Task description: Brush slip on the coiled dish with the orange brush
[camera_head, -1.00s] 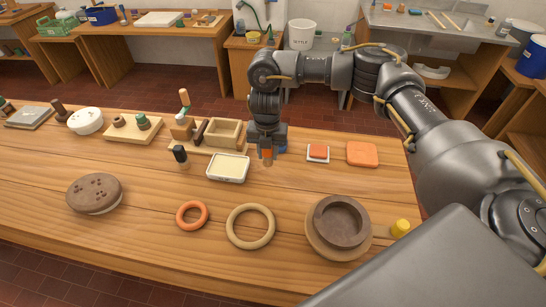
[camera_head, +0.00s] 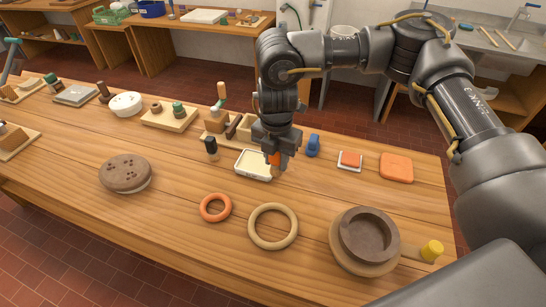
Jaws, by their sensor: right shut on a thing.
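My right gripper (camera_head: 274,148) is shut on the orange brush (camera_head: 274,158), which points down with its tip low. The brush is at the right end of a shallow white tray (camera_head: 248,171) with pale contents; I cannot tell whether the tip touches it. A brown round dish (camera_head: 350,228) with a raised wall, likely the coiled dish, sits on a round wooden board (camera_head: 343,258) at the front right, apart from the brush. My left gripper is out of view.
An orange ring (camera_head: 206,216) and a beige ring (camera_head: 256,238) lie left of the dish. A yellow-capped piece (camera_head: 432,250) is at right.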

